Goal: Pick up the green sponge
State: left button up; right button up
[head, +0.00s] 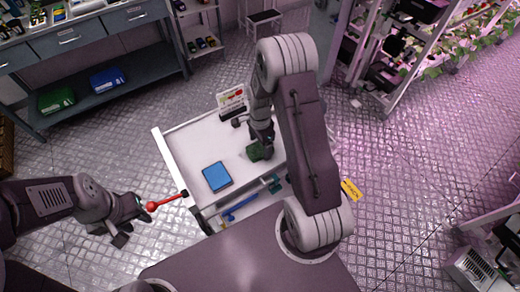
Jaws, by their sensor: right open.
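The green sponge (254,152) lies on the white top of a cart (188,152), right of a blue flat object (216,176). My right gripper (264,145) points down at the sponge, right over its right part, and hides some of it. Its jaws are open; whether they touch the sponge I cannot tell. My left gripper (128,222) hangs left of the cart, away from the sponge. Its jaws are too small to read.
A red rod with a ball end (168,200) lies between my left gripper and the cart's corner. A small picture sign (231,98) stands at the cart's back edge. A workbench (100,35) is at upper left, plant racks (400,45) at upper right.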

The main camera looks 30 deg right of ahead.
jog(key=shift+f, duration=0.75)
jog(key=shift+w+f, duration=0.2)
jog(key=shift+f, duration=0.25)
jog(key=shift+s+r, duration=0.1)
jog(key=c, duration=1.4)
